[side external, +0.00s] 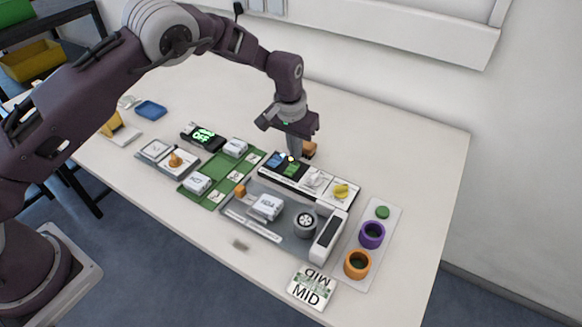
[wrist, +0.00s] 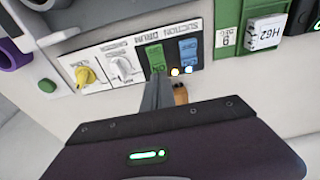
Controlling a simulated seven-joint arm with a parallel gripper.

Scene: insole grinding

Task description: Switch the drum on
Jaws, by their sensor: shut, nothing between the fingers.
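The control panel (side external: 312,184) lies on the bench below my gripper, with blue and green switches, a white knob and a yellow knob. In the wrist view, the green switch (wrist: 155,57) and blue switch (wrist: 188,50) sit side by side. The white knob (wrist: 121,68) and yellow knob (wrist: 86,76) are left of them. The panel bears the words DRUM and SUCTION. Two small lights (wrist: 181,71) glow by the switches. My gripper (wrist: 157,82) is shut and empty, its tips at the green switch's near edge; I cannot tell whether they touch. It also shows in the side view (side external: 293,153).
A grey mat (side external: 240,215) holds a white block (side external: 266,207) and a wheel-like part (side external: 305,222). A green tray (side external: 217,178) with white blocks is left. A purple ring (side external: 371,235) and orange ring (side external: 357,264) stand right. A brown-orange object (side external: 310,150) is beside my fingers.

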